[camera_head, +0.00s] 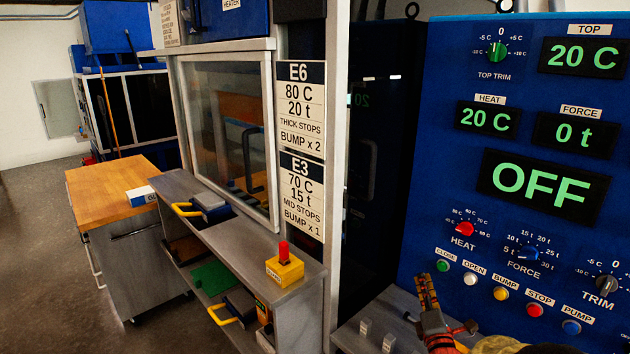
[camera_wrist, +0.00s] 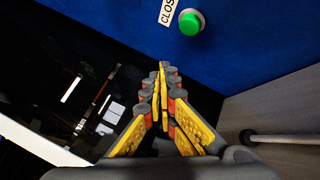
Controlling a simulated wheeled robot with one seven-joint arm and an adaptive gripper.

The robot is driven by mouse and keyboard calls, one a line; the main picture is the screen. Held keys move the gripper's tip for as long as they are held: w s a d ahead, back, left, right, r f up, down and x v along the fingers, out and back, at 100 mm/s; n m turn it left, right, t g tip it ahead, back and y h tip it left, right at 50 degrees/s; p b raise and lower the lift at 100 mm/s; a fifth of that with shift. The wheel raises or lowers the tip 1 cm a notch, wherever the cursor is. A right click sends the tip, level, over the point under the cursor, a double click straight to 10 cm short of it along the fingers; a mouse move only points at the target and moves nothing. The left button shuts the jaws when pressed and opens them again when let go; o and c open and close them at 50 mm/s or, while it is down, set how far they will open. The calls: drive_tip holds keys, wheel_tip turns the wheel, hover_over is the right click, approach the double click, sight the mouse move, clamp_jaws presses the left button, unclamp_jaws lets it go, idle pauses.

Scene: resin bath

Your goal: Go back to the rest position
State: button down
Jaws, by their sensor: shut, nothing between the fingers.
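My gripper (camera_head: 427,292) is at the lower right of the head view, in front of the blue control panel (camera_head: 470,185) and close to the green CLOSE button (camera_head: 442,266). In the wrist view my gripper (camera_wrist: 163,72) is shut, its yellow fingers together with nothing between them. The CLOSE button also shows in the wrist view (camera_wrist: 190,22), beyond the fingertips and apart from them. The main display (camera_head: 545,190) reads OFF, the heat display (camera_head: 487,119) 20 C and the force display (camera_head: 577,133) 0 t.
Beside the panel is a dark press opening (camera_head: 375,130). A grey shelf unit (camera_head: 305,290) carries a yellow box with a red button (camera_head: 284,265). A wood-topped cabinet (camera_head: 100,190) stands at the left. Open floor (camera_head: 35,260) lies at the far left.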

drive_tip(key=s+a+r+m+g+p, duration=0.3)
drive_tip(key=s+a+r+m+g, duration=0.45)
drive_tip(key=r+m, duration=0.35)
drive_tip(key=s+a+m+g+y, duration=0.1)
drive_tip(key=s+a+m+g, duration=0.1)
drive_tip(key=s, duration=0.8)
drive_tip(key=s+a+r+m+g+y+p, duration=0.1)
drive_tip(key=s+a+m, duration=0.3)
drive_tip(key=s, duration=0.6)
drive_tip(key=s+a+m+g+p, duration=0.1)
drive_tip(key=s+a+m+g, duration=0.2)
drive_tip(key=s, duration=0.7)
drive_tip(key=shift+a+r+m+g+y, duration=0.15)
drive_tip(key=shift+a+m+g+y, duration=0.25)
drive_tip(key=shift+m, duration=0.6)
drive_tip(key=c, duration=2.5)
unclamp_jaws()
drive_tip(key=shift+w, duration=0.1)
